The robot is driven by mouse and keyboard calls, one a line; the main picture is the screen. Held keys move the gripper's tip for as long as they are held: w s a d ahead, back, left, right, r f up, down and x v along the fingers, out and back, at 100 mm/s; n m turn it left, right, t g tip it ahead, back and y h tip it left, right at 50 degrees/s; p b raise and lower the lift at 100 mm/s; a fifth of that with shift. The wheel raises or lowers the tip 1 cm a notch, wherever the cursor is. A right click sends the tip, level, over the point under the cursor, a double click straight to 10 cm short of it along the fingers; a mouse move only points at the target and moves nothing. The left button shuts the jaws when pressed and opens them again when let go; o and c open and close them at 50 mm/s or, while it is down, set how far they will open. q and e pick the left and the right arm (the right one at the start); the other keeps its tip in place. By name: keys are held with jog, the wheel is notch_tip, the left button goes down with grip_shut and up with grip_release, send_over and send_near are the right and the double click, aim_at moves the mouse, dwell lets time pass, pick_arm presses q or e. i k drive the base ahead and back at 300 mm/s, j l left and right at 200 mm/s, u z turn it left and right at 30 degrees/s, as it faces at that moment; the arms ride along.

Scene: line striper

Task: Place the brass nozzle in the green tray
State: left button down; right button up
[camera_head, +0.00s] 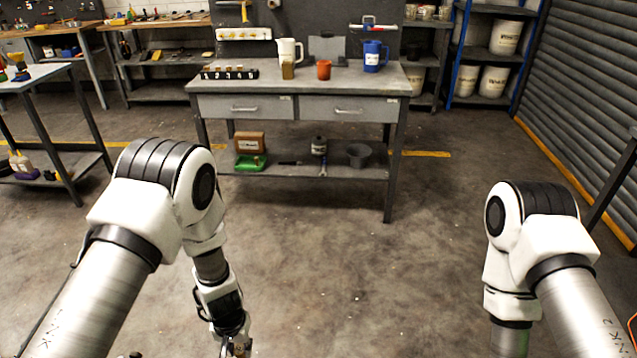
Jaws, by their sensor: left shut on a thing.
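My left gripper (236,343) hangs low at the bottom edge of the head view, well in front of the workbench. It is shut on a small brass-coloured piece, the brass nozzle (240,350), which is mostly hidden by the fingers and cut off by the picture's edge. A green tray (250,163) sits on the lower shelf of the workbench, at its left, beside a brown cardboard box. The gripper is apart from it. My right arm comes in from the right; its gripper is below the picture.
The grey workbench (430,95) has two drawers; jugs, an orange cup and a black rack stand on top. Its lower shelf (300,172) also holds a bottle and a grey bowl (357,154). Another table (40,72) stands at left. The floor in front is clear.

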aim_at(244, 169)
jog(key=i+j+z, duration=0.2)
jog(key=i, duration=0.4)
jog(key=i+j+z, duration=0.15)
jog(key=i+j, duration=0.25)
jog(key=i, duration=0.15)
jog(key=i+j+z, duration=0.2)
jog(key=i+j, duration=0.25)
jog(key=i, duration=0.15)
jog(key=i+l+z, duration=0.2)
jog(key=i+z, duration=0.15)
jog(key=z, duration=0.15)
jog(key=i+z, duration=0.8)
jog(key=z, duration=0.2)
jog(key=i+j+z, duration=0.25)
jog(key=z, duration=0.2)
jog(key=i+l+z, duration=0.2)
jog(key=z, duration=0.25)
jog(key=i+z, duration=0.8)
jog(key=z, duration=0.15)
jog(key=i+j+z, duration=0.1)
jog(key=i+z, duration=0.2)
jog(key=z, duration=0.15)
